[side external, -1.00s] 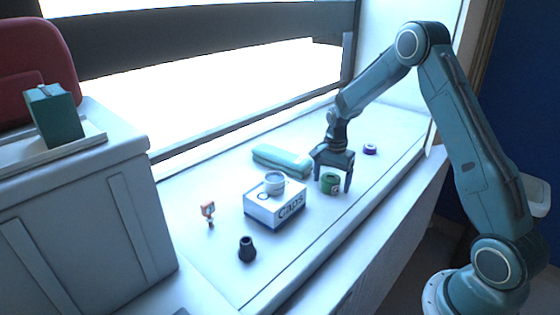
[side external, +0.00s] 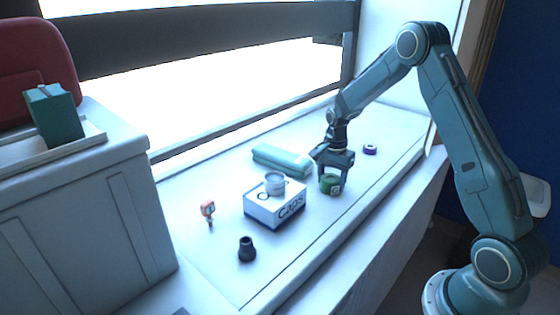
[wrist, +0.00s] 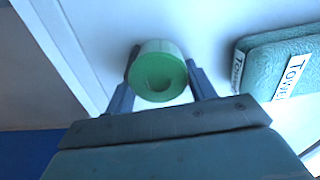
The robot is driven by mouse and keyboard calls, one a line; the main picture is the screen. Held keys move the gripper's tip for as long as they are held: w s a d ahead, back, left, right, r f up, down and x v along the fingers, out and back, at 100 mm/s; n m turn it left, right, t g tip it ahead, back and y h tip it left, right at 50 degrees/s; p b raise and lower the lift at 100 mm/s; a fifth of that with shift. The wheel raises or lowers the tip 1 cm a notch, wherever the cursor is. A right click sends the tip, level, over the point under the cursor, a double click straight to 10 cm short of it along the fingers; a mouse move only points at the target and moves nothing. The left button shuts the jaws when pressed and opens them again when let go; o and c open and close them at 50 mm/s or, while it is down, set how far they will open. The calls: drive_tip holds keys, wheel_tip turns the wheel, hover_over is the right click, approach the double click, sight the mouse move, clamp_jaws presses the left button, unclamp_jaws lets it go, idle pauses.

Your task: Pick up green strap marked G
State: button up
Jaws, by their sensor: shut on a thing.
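The green strap (side external: 330,184) is a small rolled green coil with a pale label on its side, on the white work surface. In the wrist view the green strap (wrist: 158,72) sits between the two fingers, its round top facing the camera. My gripper (side external: 333,178) is shut on it, with one finger on each side. In the wrist view my gripper (wrist: 160,85) shows its fingers against the roll's left and right sides. The strap appears to be at surface level; I cannot tell any gap beneath it.
A white labelled box (side external: 275,206) with a white roll (side external: 274,184) on top stands left of my gripper. A folded teal towel (side external: 282,159) lies behind. A purple roll (side external: 370,149) is to the right. A black cup-like piece (side external: 247,249) and an orange item (side external: 208,210) are further left.

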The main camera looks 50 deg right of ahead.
sight(331, 177)
drive_tip(key=shift+r, duration=0.2)
wheel_tip(331, 177, up, 20)
drive_tip(key=shift+f, duration=0.2)
idle(0.4)
idle(0.5)
